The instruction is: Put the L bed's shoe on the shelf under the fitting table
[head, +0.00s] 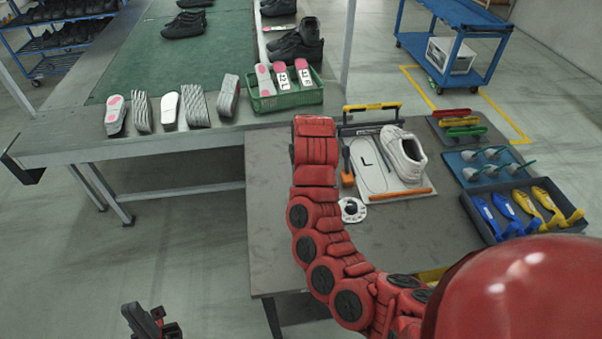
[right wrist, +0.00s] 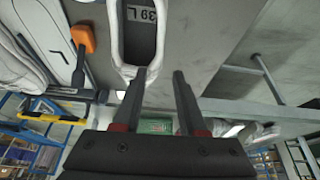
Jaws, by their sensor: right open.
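The white shoe (head: 402,155) lies on the right part of the white L bed (head: 412,192), beside the foot outline marked L. In the right wrist view the shoe (right wrist: 117,35) is close, with "39 L" on its insole. My right gripper (right wrist: 158,75) is open; its left finger overlaps the shoe's rim and its right finger is outside. I cannot tell if they touch. In the head view its jaws are hidden. My left gripper (head: 152,322) is low at the left, away from the fitting table (head: 268,215); its jaw state is unclear. The shelf beneath the table is hidden.
An orange-handled tool (head: 347,170) lies left of the foot outline. An orange bar (head: 395,195) edges the bed's front. Trays of tools (head: 490,235) line the table's right side. A green basket (head: 290,100) stands on the line behind. Floor at the left is clear.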

